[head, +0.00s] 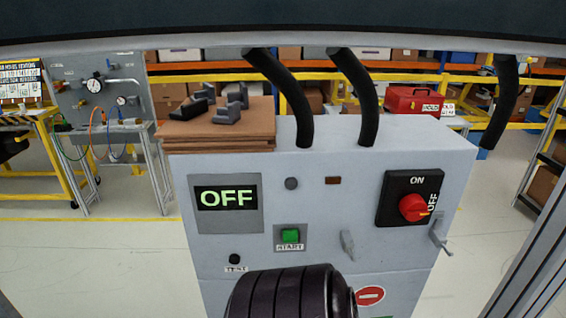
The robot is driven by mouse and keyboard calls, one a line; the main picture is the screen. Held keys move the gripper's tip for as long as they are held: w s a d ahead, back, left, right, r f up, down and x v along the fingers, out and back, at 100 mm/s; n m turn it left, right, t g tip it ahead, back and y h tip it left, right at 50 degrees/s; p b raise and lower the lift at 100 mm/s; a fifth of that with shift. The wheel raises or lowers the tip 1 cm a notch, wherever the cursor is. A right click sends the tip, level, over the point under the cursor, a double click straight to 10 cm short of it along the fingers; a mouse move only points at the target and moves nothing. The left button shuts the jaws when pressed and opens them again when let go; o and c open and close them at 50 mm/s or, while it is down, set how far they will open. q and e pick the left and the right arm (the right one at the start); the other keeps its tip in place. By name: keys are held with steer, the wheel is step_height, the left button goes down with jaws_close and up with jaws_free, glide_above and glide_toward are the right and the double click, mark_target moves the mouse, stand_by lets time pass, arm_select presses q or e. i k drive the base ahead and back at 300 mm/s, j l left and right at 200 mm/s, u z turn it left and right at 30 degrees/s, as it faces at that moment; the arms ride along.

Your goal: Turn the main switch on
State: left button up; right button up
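The main switch is a red rotary knob (413,207) on a black plate (396,185), at the upper right of the grey control box's (330,262) front. The plate has ON at its top and OFF at its right side. The small pointer mark on the knob is on the right, toward OFF. A display (227,198) at the left of the box reads OFF in green letters. Neither gripper can be made out in the head view. Nothing is seen touching the knob.
Two grey levers (347,244) and (440,235) stick out below the switch. A green START button (290,236) is left of them. A dark ribbed part hides the lower middle front. Brown boards (218,133) with dark brackets lie on top, beside thick black hoses (291,98).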

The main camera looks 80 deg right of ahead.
mark_target(413, 207)
steer(key=z, duration=3.5)
